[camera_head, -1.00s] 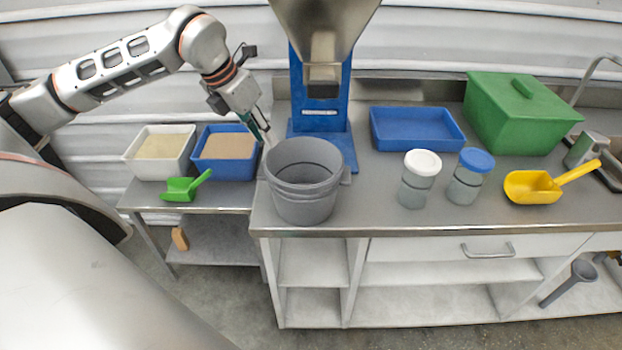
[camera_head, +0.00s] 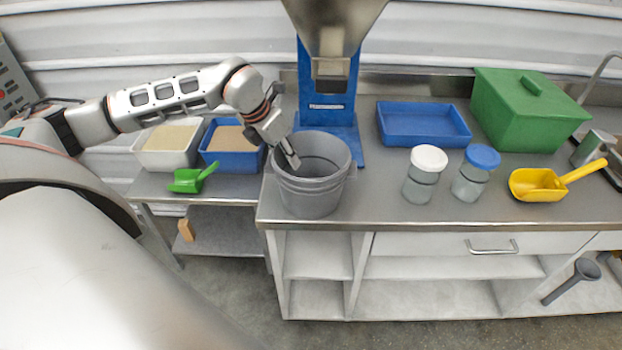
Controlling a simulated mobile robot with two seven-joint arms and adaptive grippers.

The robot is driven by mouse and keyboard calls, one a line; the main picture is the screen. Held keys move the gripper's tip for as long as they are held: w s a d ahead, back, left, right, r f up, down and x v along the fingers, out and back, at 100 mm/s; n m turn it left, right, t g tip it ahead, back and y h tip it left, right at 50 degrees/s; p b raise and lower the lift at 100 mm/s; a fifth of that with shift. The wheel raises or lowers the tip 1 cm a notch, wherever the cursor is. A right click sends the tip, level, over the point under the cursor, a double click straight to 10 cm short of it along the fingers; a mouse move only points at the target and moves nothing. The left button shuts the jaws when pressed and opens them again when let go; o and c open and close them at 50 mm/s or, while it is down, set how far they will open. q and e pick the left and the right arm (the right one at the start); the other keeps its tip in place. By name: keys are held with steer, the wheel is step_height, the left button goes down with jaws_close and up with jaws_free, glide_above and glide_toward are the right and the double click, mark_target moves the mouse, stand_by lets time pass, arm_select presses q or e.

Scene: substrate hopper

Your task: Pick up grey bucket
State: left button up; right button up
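The grey bucket (camera_head: 313,196) stands upright and open on the steel worktop, in front of the blue hopper stand. My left gripper (camera_head: 288,158) reaches in from the left and is at the bucket's left rim. The other finger is hard to make out, so I cannot tell whether the gripper is closed on the rim. The bucket rests on the worktop. My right gripper is not in view.
The hopper (camera_head: 333,25) hangs above and behind the bucket. Left are a white bin (camera_head: 149,160), a blue bin (camera_head: 233,162) and a green scoop (camera_head: 190,180). Right are a blue tray (camera_head: 424,138), two jars, a green box (camera_head: 525,118) and a yellow scoop (camera_head: 535,187).

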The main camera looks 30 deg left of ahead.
arm_select(q)
steer(key=shift+c, duration=0.3)
jaws_close()
steer(key=shift+r, duration=0.1)
